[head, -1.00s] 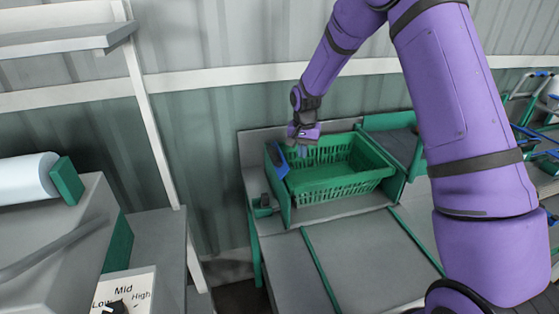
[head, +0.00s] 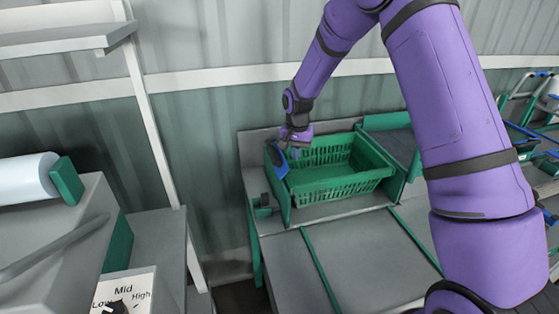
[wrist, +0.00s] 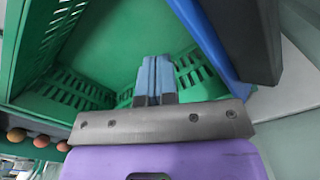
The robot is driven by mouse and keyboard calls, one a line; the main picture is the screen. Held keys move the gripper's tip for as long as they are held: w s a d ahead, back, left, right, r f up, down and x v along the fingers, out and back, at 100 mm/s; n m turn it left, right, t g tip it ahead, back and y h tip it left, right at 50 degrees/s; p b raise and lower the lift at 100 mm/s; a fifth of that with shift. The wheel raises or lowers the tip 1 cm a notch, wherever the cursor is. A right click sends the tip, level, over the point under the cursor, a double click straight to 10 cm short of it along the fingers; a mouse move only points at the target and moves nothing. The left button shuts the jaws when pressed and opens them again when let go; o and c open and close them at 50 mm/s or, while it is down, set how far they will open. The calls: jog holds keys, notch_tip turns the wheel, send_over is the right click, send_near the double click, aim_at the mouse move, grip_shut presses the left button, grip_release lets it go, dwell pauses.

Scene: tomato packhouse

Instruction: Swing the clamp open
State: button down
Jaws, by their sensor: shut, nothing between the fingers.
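The clamp is a blue bar (head: 277,161) at the left end of the green crate (head: 345,187), tilted across its rim. In the wrist view the blue bar (wrist: 213,45) runs down the upper right, with a dark grey part beside it. My gripper (head: 295,153) is over the crate's left end, close to the right of the bar. In the wrist view my gripper's blue fingers (wrist: 153,65) are together and empty, pointing into the crate. A gap shows between the fingers and the bar; contact is not visible.
The crate looks empty and sits in a grey and green bench station (head: 283,216). A corrugated wall stands behind it. A machine with a Low-Mid-High dial (head: 118,306) is at lower left. Several round fruits (wrist: 40,140) show at left in the wrist view.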

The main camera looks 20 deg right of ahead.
aim_at(280, 155)
jog(key=shift+a, duration=2.7)
notch_tip(280, 155, up, 9)
jog(key=d, duration=0.2)
jog(key=shift+d, duration=0.1)
jog(key=s+d+r+n+t, duration=0.1)
jog(key=s+d+r, duration=0.2)
jog(key=s+r, duration=0.6)
jog(key=s+d+r+n+t, duration=0.2)
jog(key=s+r, duration=0.7)
jog(key=s+d+r+n+t, duration=0.1)
jog(key=s, duration=1)
jog(key=s+d+r+n+t, duration=0.1)
jog(key=s+d+n, duration=0.1)
jog(key=s, duration=0.9)
jog(key=shift+d+r, duration=0.15)
